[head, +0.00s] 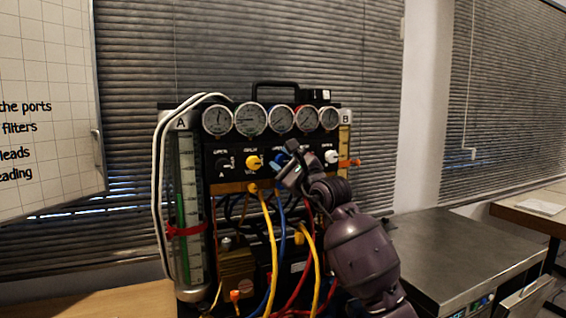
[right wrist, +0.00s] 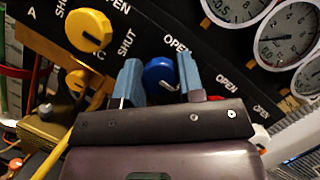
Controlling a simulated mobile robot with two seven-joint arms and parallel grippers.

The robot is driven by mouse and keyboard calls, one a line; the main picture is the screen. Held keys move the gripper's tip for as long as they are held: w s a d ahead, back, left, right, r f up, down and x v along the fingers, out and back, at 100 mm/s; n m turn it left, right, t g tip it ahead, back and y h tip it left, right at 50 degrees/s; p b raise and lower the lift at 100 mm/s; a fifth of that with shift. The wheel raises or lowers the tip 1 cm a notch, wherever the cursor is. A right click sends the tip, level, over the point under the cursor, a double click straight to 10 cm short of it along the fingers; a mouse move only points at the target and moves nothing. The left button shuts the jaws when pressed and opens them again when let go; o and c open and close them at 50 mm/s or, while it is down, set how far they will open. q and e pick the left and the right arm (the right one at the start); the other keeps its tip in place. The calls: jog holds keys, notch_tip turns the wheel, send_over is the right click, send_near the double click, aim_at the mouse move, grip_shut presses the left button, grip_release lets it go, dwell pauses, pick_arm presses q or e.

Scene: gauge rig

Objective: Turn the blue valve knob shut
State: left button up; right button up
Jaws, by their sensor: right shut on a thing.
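The blue valve knob (right wrist: 159,75) is on the black panel of the gauge rig, between the two blue fingers of my right gripper (right wrist: 161,80) in the right wrist view. The right gripper is shut on the knob, with one finger on each side. My left gripper is not in view.
A yellow knob (head: 253,162) is left of the gripper and a white knob (head: 331,157) close on its right. Several gauges (head: 281,119) line the top. Yellow, blue and red hoses hang below the panel. A grey-topped cabinet (head: 460,250) stands at right.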

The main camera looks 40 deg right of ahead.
jog(key=o, duration=0.9)
jog(key=shift+s, duration=0.1)
jog(key=v, duration=1)
jog(key=shift+s+f, duration=0.1)
jog(key=shift+s, duration=0.2)
